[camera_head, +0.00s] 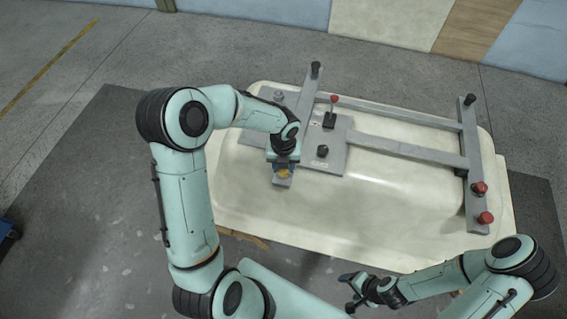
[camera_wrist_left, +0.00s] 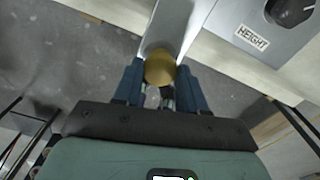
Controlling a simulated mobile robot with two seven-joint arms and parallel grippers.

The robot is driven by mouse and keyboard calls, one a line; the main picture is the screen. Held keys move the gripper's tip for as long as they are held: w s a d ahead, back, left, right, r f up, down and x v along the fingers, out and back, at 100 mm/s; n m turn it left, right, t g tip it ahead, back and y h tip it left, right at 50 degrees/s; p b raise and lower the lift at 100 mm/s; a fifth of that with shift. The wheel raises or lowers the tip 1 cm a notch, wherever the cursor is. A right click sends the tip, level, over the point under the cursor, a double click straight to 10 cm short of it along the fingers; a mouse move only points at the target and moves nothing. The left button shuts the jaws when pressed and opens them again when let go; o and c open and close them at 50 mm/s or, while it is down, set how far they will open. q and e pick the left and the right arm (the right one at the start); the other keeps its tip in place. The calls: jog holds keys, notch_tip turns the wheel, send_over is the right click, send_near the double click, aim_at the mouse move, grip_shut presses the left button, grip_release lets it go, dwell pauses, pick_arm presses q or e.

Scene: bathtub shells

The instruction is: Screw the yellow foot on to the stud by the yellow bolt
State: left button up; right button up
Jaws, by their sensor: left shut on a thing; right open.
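A round yellow foot (camera_wrist_left: 160,68) shows between the blue fingers of my left gripper (camera_wrist_left: 153,88) in the left wrist view, against the end of a grey bar (camera_wrist_left: 172,22). My left gripper (camera_head: 284,172) is shut on it at the near left end of the frame in the head view, where a little yellow (camera_head: 284,175) shows. The stud is hidden behind the foot and fingers. I cannot make out a separate yellow bolt. My right gripper (camera_head: 351,291) is open and empty, in front of the tub's near edge.
A cream bathtub shell (camera_head: 390,235) lies upside down under a grey frame (camera_head: 400,147). Red knobs (camera_head: 479,188) stand at the right end.

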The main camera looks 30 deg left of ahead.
pick_arm(q)
jog(key=shift+m, duration=0.3)
jog(key=m, duration=0.6)
jog(key=o, duration=1.2)
jog(key=shift+c, duration=0.8)
